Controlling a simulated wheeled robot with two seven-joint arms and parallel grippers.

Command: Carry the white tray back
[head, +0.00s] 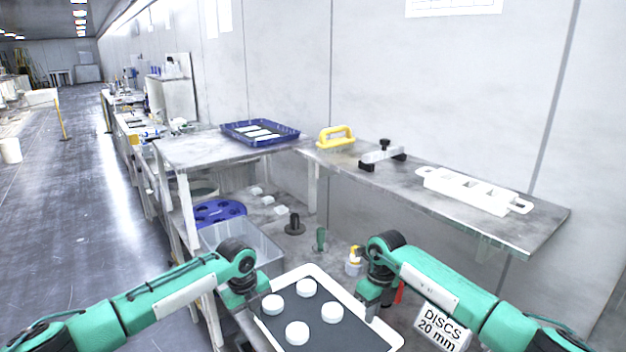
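The white tray (346,289) is at the bottom middle of the head view, a white rim around a dark inner surface. Several round white discs (297,333) stand on it, and its near part is cut off by the picture's edge. My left gripper (252,306) is at the tray's left rim. My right gripper (370,312) points down at its right rim. Both look close to or touching the rim; the fingertips are small and partly hidden, so I cannot tell whether they are closed on it.
A clear bin (262,252), a blue holed plate (219,212), a black knob-shaped piece (294,224) and a yellow-topped bottle (353,262) are on the lower bench. A blue tray (240,135), yellow-handled brush (335,137) and white rack (440,184) are above. A "DISCS 20 mm" sign (440,326) stands right.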

